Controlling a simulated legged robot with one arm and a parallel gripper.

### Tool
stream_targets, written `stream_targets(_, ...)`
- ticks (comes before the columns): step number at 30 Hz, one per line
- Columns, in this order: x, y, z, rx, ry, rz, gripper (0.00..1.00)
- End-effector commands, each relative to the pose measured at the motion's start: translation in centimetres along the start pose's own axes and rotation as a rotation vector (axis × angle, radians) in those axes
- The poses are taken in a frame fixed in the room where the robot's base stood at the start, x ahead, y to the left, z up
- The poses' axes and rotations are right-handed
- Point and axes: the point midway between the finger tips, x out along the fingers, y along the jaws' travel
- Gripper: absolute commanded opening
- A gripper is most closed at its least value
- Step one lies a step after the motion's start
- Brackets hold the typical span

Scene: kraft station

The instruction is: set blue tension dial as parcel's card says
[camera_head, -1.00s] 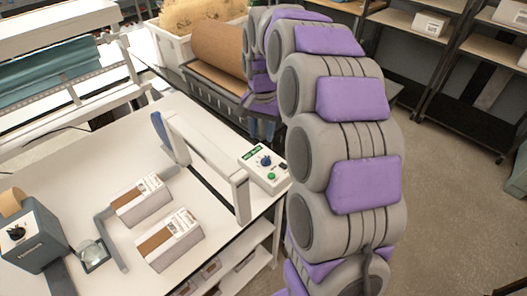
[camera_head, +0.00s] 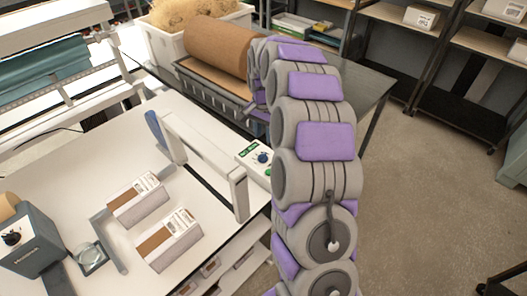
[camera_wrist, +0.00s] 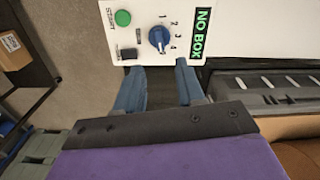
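The blue tension dial (camera_wrist: 159,38) is on a white control box in the wrist view, with numbers 1 to 4 beside it. I cannot tell its setting surely. The dial also shows in the head view (camera_head: 263,158), partly beside my arm. My gripper (camera_wrist: 158,66) is open and empty, its two blue-grey fingers apart, tips at the panel's near edge, short of the dial in the picture. My gripper is not clearly seen in the head view. Two parcels (camera_head: 140,208) (camera_head: 173,250) with white labels lie on the white table; their print is too small to read.
The panel has a green START button (camera_wrist: 122,17), a black switch (camera_wrist: 128,53) and a green "NO BOX" display (camera_wrist: 203,30). A white frame (camera_head: 205,150) stands beside the control box. A brown paper roll (camera_head: 215,50) lies behind. Open floor is at right.

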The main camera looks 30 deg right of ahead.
Motion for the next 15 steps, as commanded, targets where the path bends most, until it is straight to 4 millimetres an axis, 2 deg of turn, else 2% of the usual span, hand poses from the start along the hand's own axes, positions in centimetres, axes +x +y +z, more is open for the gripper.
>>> stream_targets(1, 1.3, 0.1, 0.2, -0.001, -0.006, 0.005, 0.38)
stream_targets(6, 4.4, 0.0, 0.1, 0.0, -0.003, 0.002, 0.38)
stream_targets(15, 8.3, 0.1, 0.1, -0.001, -0.003, 0.003, 0.38)
